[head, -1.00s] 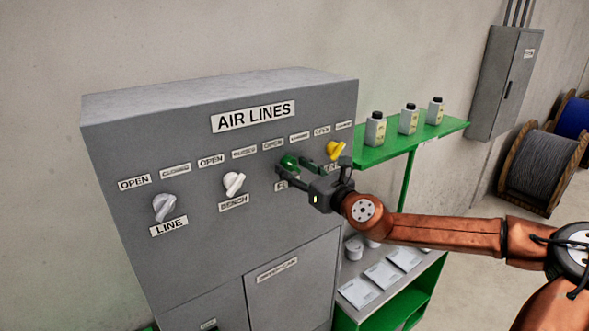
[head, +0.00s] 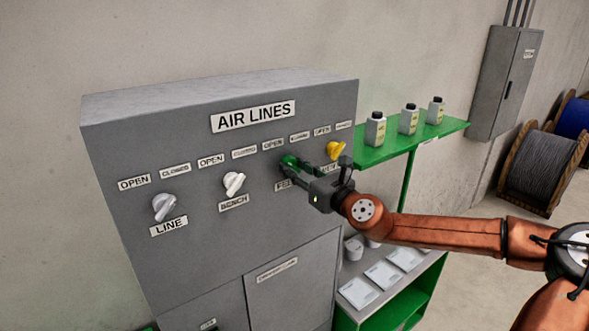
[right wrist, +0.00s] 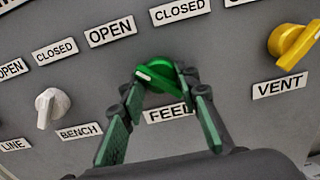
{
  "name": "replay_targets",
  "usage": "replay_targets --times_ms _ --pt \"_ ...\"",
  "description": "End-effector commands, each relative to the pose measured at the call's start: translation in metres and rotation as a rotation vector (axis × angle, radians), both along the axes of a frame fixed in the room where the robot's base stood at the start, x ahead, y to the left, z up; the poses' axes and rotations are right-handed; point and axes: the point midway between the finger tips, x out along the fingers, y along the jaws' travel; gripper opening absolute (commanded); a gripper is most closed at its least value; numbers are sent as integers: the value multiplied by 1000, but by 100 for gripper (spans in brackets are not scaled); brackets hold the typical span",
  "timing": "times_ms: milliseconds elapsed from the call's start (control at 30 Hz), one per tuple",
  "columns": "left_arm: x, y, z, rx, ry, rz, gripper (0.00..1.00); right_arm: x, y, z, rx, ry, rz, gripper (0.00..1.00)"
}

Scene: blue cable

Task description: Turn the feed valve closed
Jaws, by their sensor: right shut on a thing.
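The feed valve is a green knob (head: 287,160) on the grey AIR LINES panel, above the FEED label. In the right wrist view the green knob (right wrist: 160,72) has a white mark at its left end, pointing left and slightly up, on the side of the OPEN label (right wrist: 110,30). The CLOSED label (right wrist: 180,11) is above and slightly right of the knob. My right gripper (head: 292,165) is shut on the knob; its fingers also show in the right wrist view (right wrist: 164,88), one on each side. They partly hide the knob in the head view. My left gripper is not in view.
White LINE (head: 164,207) and BENCH (head: 233,184) knobs are left of the feed knob. A yellow VENT knob (head: 336,150) is close on the right. A green shelf (head: 440,131) with bottles stands right of the panel, behind my right arm.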

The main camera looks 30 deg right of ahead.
Motion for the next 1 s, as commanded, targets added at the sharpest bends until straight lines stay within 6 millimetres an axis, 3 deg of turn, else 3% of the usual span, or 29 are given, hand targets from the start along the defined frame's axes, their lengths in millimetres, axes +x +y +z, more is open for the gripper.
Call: replay_targets --times_ms 367,1000 --pt "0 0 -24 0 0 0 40 0 0 -2 190 12 0 5" --pt "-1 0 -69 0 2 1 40 0 0 -2 791 61 0 5"
